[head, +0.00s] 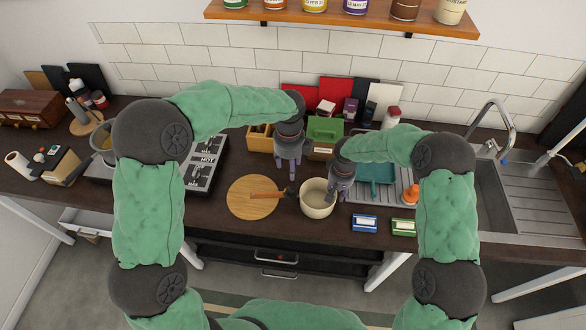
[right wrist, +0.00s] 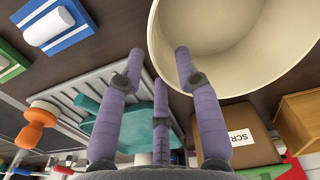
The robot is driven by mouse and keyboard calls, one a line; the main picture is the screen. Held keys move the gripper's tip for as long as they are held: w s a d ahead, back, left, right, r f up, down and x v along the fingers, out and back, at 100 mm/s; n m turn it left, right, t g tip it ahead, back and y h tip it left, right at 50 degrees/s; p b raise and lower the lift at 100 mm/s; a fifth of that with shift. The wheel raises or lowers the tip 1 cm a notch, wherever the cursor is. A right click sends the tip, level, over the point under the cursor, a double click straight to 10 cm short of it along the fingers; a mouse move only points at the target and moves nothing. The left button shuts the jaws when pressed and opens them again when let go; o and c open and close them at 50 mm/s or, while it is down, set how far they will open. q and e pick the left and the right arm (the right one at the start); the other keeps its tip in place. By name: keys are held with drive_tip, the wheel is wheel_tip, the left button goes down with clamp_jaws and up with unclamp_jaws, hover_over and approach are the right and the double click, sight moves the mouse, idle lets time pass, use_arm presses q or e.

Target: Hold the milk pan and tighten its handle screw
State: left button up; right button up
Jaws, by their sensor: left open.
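The cream milk pan (head: 317,201) stands on the counter, its brown handle (head: 265,195) pointing left over a round wooden board (head: 246,207). The handle screw is too small to make out. My right gripper (head: 338,194) is at the pan's right rim. In the right wrist view the right gripper (right wrist: 158,65) has its fingers spread. One finger overlaps the inside of the milk pan (right wrist: 225,50) and the others are outside it; contact is unclear. My left gripper (head: 287,172) is open and empty, pointing down above the counter behind the handle. I cannot identify a screwdriver.
An orange-topped object (head: 410,194) and a teal pan (head: 377,172) are on the drying rack. The hob (head: 206,165) is left, the sink (head: 490,190) right.

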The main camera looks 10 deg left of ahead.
wheel_tip(320, 180, up, 12)
idle(0.7)
